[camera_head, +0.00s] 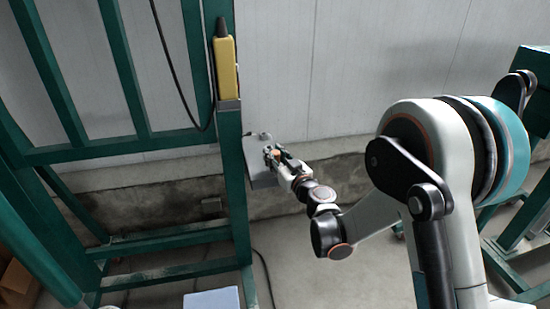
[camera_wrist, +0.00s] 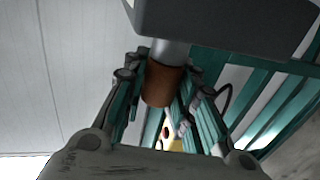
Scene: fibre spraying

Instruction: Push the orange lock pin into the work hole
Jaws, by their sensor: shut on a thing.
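The orange lock pin (camera_wrist: 164,84) sits between the fingers of my gripper (camera_wrist: 160,88) in the wrist view. Its metal shaft (camera_wrist: 170,52) runs up to a dark grey block (camera_wrist: 225,22), and the shaft's far end is hidden there. In the head view my gripper (camera_head: 279,157) is at the grey box (camera_head: 258,165) on the green post, with a bit of orange (camera_head: 272,152) showing between the fingers. The gripper is shut on the pin. The work hole itself is not visible.
A green frame (camera_head: 240,200) stands left of my arm. A yellow pendant controller (camera_head: 227,68) hangs on its post above the box. A black cable (camera_head: 265,275) lies on the floor. A pale blue box (camera_head: 212,299) is at the bottom. Open floor lies right of the post.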

